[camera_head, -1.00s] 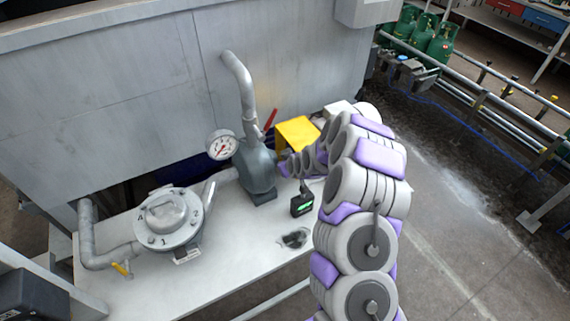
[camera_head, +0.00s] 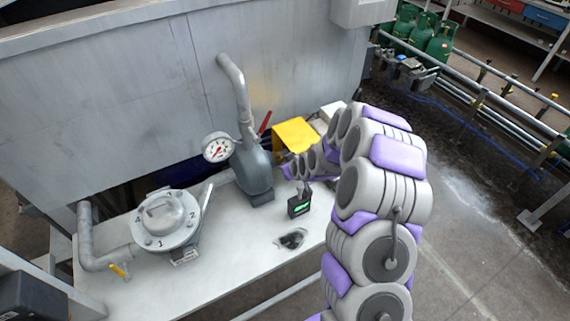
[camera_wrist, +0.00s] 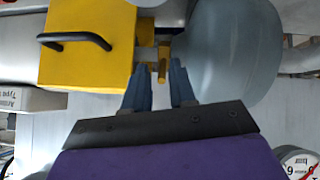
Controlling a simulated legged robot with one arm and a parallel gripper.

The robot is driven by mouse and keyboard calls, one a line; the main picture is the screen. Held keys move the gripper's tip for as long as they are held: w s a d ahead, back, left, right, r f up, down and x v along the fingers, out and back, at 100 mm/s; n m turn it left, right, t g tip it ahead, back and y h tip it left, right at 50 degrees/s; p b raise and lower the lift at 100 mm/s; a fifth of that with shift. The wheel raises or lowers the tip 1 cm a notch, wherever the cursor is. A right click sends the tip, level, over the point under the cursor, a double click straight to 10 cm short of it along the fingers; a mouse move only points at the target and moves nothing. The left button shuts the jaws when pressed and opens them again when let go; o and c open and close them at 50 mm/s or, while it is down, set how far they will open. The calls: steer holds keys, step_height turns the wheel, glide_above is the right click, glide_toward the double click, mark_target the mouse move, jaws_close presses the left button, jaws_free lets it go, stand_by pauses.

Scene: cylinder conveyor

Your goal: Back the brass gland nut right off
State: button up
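In the wrist view a small brass-coloured piece (camera_wrist: 163,62), which looks like the gland nut, sits between a yellow block with a black handle (camera_wrist: 88,40) and a rounded grey body (camera_wrist: 235,55). My gripper (camera_wrist: 160,72) points at it. The two grey fingers are apart, with the brass piece lying in or just beyond the gap between their tips. I cannot tell whether either finger touches it. In the head view the yellow block (camera_head: 295,134) and grey vessel (camera_head: 252,172) show on the bench. There my gripper's fingers are hard to make out and the nut cannot be distinguished.
A pressure gauge (camera_head: 218,148) and a red lever (camera_head: 265,122) are by the vessel. A small device with a green display (camera_head: 299,206) and a black patch (camera_head: 291,239) are on the bench (camera_head: 235,255). A numbered flanged cover (camera_head: 165,220) stands left. Green gas bottles (camera_head: 440,42) are behind.

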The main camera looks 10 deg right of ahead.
steer(key=v, duration=1.2)
steer(key=shift+a+p, duration=0.3)
steer(key=shift+a, duration=0.05)
steer(key=shift+s+a, duration=0.1)
steer(key=shift+c, duration=0.3)
